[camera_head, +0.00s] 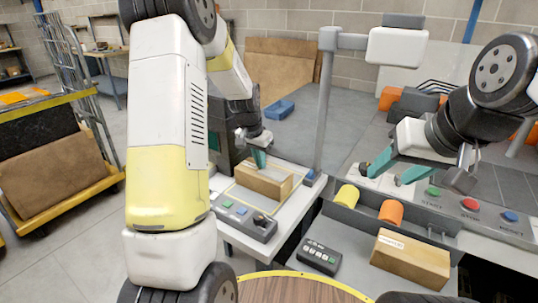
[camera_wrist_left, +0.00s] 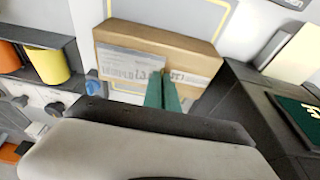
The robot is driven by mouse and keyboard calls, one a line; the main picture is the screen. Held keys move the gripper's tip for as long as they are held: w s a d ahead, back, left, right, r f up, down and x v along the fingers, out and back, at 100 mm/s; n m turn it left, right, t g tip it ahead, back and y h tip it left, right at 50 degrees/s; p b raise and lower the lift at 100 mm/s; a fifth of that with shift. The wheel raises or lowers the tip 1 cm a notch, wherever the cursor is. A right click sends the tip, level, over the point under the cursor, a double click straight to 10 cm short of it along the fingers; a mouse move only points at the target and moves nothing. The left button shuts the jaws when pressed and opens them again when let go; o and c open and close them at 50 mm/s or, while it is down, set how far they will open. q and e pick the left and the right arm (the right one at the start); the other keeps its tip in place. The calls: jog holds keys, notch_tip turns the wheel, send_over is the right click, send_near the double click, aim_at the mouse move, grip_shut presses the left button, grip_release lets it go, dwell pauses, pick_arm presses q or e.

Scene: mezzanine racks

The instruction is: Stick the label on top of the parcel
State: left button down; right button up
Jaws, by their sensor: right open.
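The brown parcel (camera_head: 262,186) stands on the white bench beyond the button panel. In the left wrist view the parcel (camera_wrist_left: 190,48) carries a pale, printed label (camera_wrist_left: 125,62); my fingers cover part of it. My left gripper (camera_head: 258,158) is right over the parcel. In the wrist view its green fingers (camera_wrist_left: 167,85) are side by side with no clear gap, in front of the label. I cannot tell whether they touch it. My right gripper (camera_head: 387,172) is open and empty, above the bench at the right.
A second brown box (camera_head: 410,260) lies on the near bench, beside a dark keypad (camera_head: 319,257). A grey tray holds a yellow cylinder (camera_head: 348,196) and an orange one (camera_head: 391,211). A button panel (camera_head: 243,218) stands in front of the parcel. A dark device (camera_wrist_left: 285,115) is close to my left gripper.

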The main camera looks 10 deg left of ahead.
pick_arm(q)
jog(key=shift+f, duration=0.25)
dwell(0.7)
jog(key=c, duration=1.6)
grip_release()
jog(key=shift+o, duration=0.4)
jog(key=shift+o, duration=0.9)
jog(key=shift+r, duration=3.55)
